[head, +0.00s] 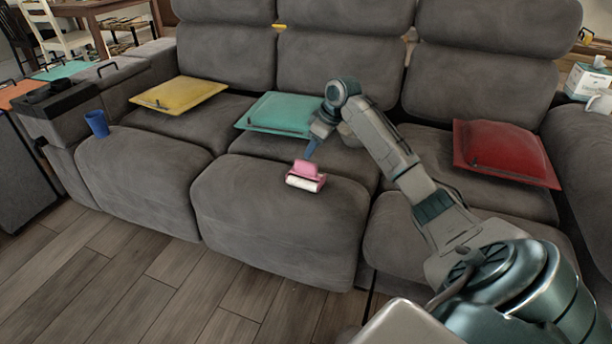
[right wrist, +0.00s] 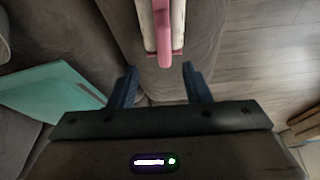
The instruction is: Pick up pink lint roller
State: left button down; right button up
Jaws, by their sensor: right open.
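The pink lint roller (head: 306,173) lies on the front of the sofa's middle seat, its white roll facing the front edge. My right gripper (head: 310,147) is just behind it, reaching down from above. In the right wrist view the pink lint roller (right wrist: 165,32) is at the top centre, beyond the fingertips. The right gripper (right wrist: 158,70) is open there, with its two blue fingers apart and nothing between them. The roller's pink end lines up with the gap between the fingers. My left gripper is not in view.
The grey sofa (head: 275,215) carries a yellow cushion (head: 179,94), a teal cushion (head: 277,114) and a red cushion (head: 503,150). The seat around the roller is clear. Wooden floor (head: 150,275) lies in front.

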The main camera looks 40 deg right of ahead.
aim_at(307, 163)
jog(key=x, duration=0.3)
jog(key=shift+d+f+b, duration=0.1)
jog(key=shift+f+b, duration=0.1)
jog(key=shift+b, duration=0.15)
jog(key=x, duration=0.1)
jog(key=b+x, duration=0.1)
jog(key=x, duration=0.1)
jog(key=b+x, duration=0.1)
jog(key=shift+s+a+f, duration=0.25)
jog(key=shift+f, duration=0.2)
jog(key=shift+r, duration=0.15)
grip_shut()
